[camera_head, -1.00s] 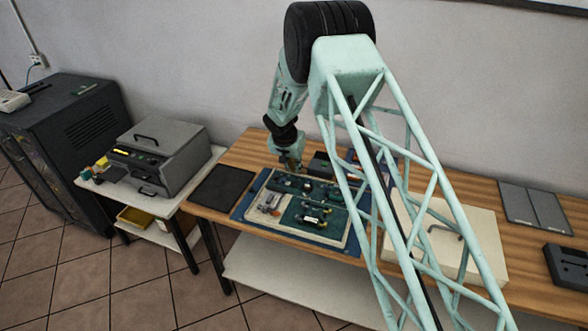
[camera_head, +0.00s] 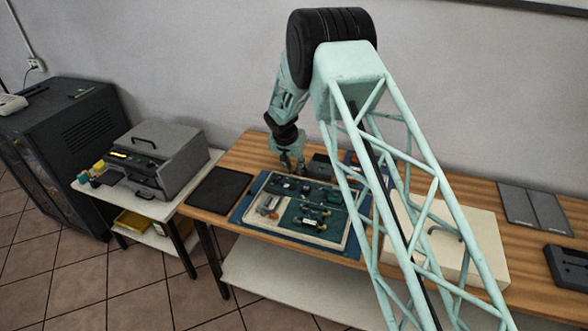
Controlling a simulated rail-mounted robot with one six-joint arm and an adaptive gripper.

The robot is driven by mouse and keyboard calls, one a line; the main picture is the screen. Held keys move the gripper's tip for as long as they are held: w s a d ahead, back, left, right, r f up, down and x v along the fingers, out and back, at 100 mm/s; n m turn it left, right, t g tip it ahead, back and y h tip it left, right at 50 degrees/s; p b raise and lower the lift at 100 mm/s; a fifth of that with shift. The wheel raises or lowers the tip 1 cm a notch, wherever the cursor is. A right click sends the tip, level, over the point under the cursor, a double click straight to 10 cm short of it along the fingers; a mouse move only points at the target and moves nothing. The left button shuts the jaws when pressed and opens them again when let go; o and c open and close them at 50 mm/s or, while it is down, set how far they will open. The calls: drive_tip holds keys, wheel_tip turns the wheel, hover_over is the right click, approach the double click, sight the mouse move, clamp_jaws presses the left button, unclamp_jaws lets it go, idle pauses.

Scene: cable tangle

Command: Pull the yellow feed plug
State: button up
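I cannot pick out the yellow feed plug for certain. A small yellow item (camera_head: 98,166) sits at the left edge of the white side table, beside a grey machine (camera_head: 165,155) with a yellow strip on its front. A framed board (camera_head: 340,243) with dark green panels and small parts lies on the wooden bench; its cables are too small to make out. My gripper (camera_head: 292,165) points down over the back edge of the board, near a dark box (camera_head: 320,166). Its fingers are too small to tell open from shut, and I see nothing clearly held.
A black mat (camera_head: 219,190) lies left of the board on the bench (camera_head: 240,153). A cream case (camera_head: 485,240) stands right, partly behind my arm. Grey panels (camera_head: 535,208) and a dark device (camera_head: 567,268) lie farther right. A dark cabinet (camera_head: 75,140) stands far left.

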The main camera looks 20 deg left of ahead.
drive_tip(key=shift+s+a+r, duration=0.1)
drive_tip(key=shift+r, duration=0.05)
drive_tip(key=v, duration=1.1)
drive_tip(key=shift+r, duration=0.35)
idle(0.3)
drive_tip(key=shift+s, duration=0.1)
drive_tip(key=shift+r, duration=0.1)
